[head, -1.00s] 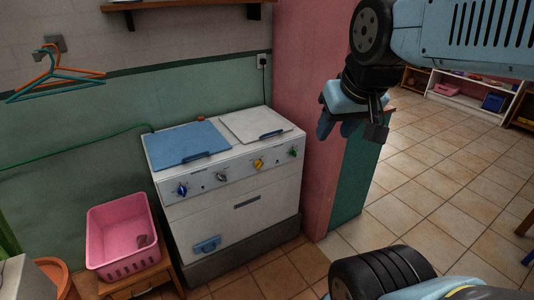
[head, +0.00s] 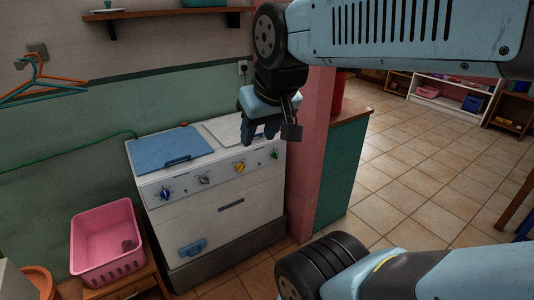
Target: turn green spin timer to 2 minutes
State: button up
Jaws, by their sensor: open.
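The green timer knob (head: 275,154) is at the right end of the front control panel on the white twin-tub washing machine (head: 215,220). Its pointer setting is too small to read. A yellow knob (head: 240,167), a grey-white knob (head: 204,179) and a blue knob (head: 165,193) sit along the panel to its left. My gripper (head: 258,138) is open and empty. In the picture it hangs over the right part of the machine's top, just above and left of the green knob. Its distance from the knob is hard to judge. It hides part of the right lid.
The blue lid (head: 160,150) covers the machine's left tub. A pink wall end (head: 312,150) stands close on the machine's right. A pink basket (head: 105,245) on a wooden stand is at left. The tiled floor (head: 410,175) at right is open.

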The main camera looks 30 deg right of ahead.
aim_at(275, 154)
jog(key=u, duration=0.1)
jog(key=i, duration=1)
jog(key=z, duration=0.1)
